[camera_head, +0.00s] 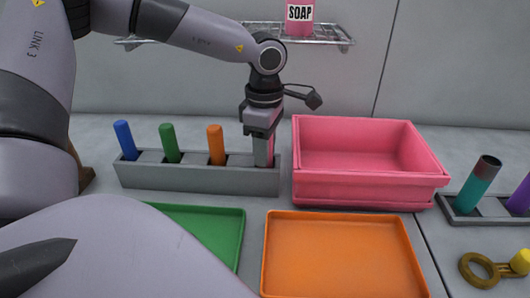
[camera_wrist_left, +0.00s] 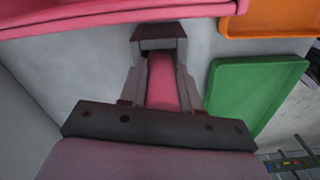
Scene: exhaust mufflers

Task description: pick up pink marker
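The pink marker (camera_wrist_left: 163,82) stands upright in the right end slot of a grey holder (camera_head: 200,180), between the fingers of my left gripper. In the head view my gripper hides most of the marker. My left gripper (camera_head: 265,150) points down over that slot. In the left wrist view its fingers (camera_wrist_left: 163,90) lie close along both sides of the marker and look shut on it. The lower end of the marker is hidden in the holder. My right gripper is not in view.
Blue (camera_head: 125,138), green (camera_head: 169,141) and orange (camera_head: 215,143) markers stand in the same holder. A pink bin (camera_head: 370,190) is close to the right. Green (camera_head: 225,235) and orange (camera_head: 340,255) trays lie in front. Another holder (camera_head: 463,212) is at right, and a shelf (camera_head: 330,40) behind.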

